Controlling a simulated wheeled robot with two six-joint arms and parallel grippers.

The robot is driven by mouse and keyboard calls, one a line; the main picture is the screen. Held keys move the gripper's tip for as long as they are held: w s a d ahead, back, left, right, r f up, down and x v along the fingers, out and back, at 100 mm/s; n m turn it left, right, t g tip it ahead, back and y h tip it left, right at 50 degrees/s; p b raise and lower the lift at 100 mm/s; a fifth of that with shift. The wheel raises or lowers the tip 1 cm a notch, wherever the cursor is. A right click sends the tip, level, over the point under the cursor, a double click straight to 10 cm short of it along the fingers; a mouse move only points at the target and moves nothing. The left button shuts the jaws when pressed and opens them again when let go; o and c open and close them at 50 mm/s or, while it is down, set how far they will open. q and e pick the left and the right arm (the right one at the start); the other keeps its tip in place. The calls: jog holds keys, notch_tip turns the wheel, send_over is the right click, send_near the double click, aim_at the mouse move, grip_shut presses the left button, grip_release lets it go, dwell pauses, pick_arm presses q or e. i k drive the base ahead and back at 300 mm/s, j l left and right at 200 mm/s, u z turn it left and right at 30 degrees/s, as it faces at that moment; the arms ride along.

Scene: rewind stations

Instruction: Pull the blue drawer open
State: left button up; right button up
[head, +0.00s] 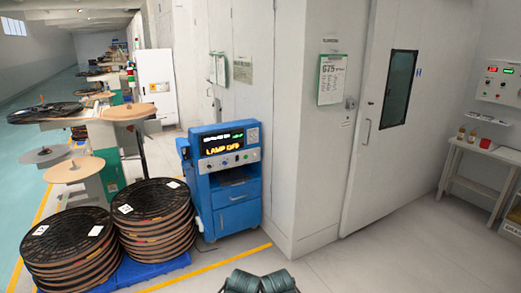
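The blue cabinet (200,187) stands upright against the white wall, left of centre. Its upper face has a dark display with lit lettering and a row of knobs, and below that is a dark open recess (232,179). The blue drawer (237,194) is the front panel under the recess. It has a small pull and looks flush with the cabinet, so it appears shut. Two dark teal parts of my own body show at the bottom edge, well short of the cabinet. Neither gripper can be made out.
Stacks of dark reels (152,199) stand on a blue pallet (150,268) left of the cabinet. A yellow floor line (207,268) runs in front. Clear grey floor lies before the cabinet. A white wall corner (290,215) juts out on its right, and a side table (482,151) stands far right.

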aim_at(233, 194)
jog(key=i, duration=1.05)
jog(key=i+l+u, duration=0.1)
jog(key=i, duration=1)
jog(key=i+u, duration=0.15)
jog(key=i, duration=0.7)
jog(key=i+l+u, duration=0.1)
jog(key=i, duration=0.75)
